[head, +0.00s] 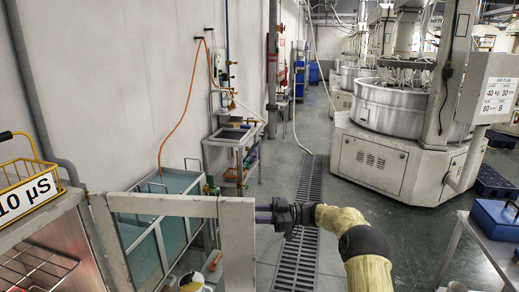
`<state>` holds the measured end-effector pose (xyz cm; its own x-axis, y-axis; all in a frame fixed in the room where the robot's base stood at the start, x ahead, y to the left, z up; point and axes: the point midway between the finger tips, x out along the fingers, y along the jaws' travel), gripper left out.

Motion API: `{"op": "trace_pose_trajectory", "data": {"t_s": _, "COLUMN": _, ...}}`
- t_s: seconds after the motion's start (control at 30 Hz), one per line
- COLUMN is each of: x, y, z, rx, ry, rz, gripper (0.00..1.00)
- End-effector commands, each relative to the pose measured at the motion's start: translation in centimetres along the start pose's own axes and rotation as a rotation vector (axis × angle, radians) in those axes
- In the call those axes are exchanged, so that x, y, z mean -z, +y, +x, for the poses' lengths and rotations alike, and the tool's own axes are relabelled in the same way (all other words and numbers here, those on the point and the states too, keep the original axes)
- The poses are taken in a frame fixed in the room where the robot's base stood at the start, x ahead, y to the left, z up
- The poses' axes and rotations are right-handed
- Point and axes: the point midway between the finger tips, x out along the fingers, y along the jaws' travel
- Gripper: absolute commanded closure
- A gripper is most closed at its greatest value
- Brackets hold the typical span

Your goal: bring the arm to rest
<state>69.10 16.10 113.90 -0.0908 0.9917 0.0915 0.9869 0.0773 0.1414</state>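My arm, in a yellow sleeve with dark joints, reaches in from the bottom right of the head view and points left. My gripper (263,213) is at its end, beside the upright post of a pale frame (237,240). Two bluish-purple fingers show one above the other, and their tips end at or behind the post's edge. I cannot tell whether they touch the post, or whether anything is between them.
Behind the pale frame stands a glass-sided tank (172,183). A wire basket (28,190) marked "10 µS" is at left. A floor grate (298,255) runs under my arm. A large lapping machine (385,165) and a table with a blue case (497,220) stand at right.

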Motion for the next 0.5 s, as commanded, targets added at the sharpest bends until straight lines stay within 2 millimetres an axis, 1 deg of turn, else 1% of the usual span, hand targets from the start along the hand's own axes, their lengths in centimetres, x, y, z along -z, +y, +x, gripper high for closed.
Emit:
{"op": "trace_pose_trajectory", "data": {"t_s": 0.03, "x": 1.4, "y": 1.0, "z": 0.9, "rx": -0.080, "ry": -0.007, "rz": -0.015, "gripper": 0.65}}
{"op": "trace_pose_trajectory", "data": {"t_s": 0.1, "x": 2.6, "y": 2.4, "z": 1.7, "rx": -0.208, "ry": -0.025, "rz": -0.031, "gripper": 0.65}}
{"op": "trace_pose_trajectory", "data": {"t_s": 0.17, "x": 3.5, "y": 3.5, "z": 2.1, "rx": -0.319, "ry": -0.050, "rz": -0.036, "gripper": 0.65}}
{"op": "trace_pose_trajectory", "data": {"t_s": 0.23, "x": 4.3, "y": 4.5, "z": 1.9, "rx": -0.449, "ry": -0.090, "rz": -0.036, "gripper": 0.65}}
{"op": "trace_pose_trajectory", "data": {"t_s": 0.3, "x": 4.8, "y": 5.2, "z": 1.4, "rx": -0.578, "ry": -0.141, "rz": -0.025, "gripper": 0.65}}
{"op": "trace_pose_trajectory", "data": {"t_s": 0.37, "x": 5.0, "y": 5.4, "z": 0.6, "rx": -0.685, "ry": -0.194, "rz": -0.007, "gripper": 0.65}}
{"op": "trace_pose_trajectory", "data": {"t_s": 0.47, "x": 4.9, "y": 4.8, "z": -1.4, "rx": -0.857, "ry": -0.298, "rz": 0.038, "gripper": 0.65}}
{"op": "trace_pose_trajectory", "data": {"t_s": 0.5, "x": 4.7, "y": 4.2, "z": -2.3, "rx": -0.921, "ry": -0.344, "rz": 0.062, "gripper": 0.65}}
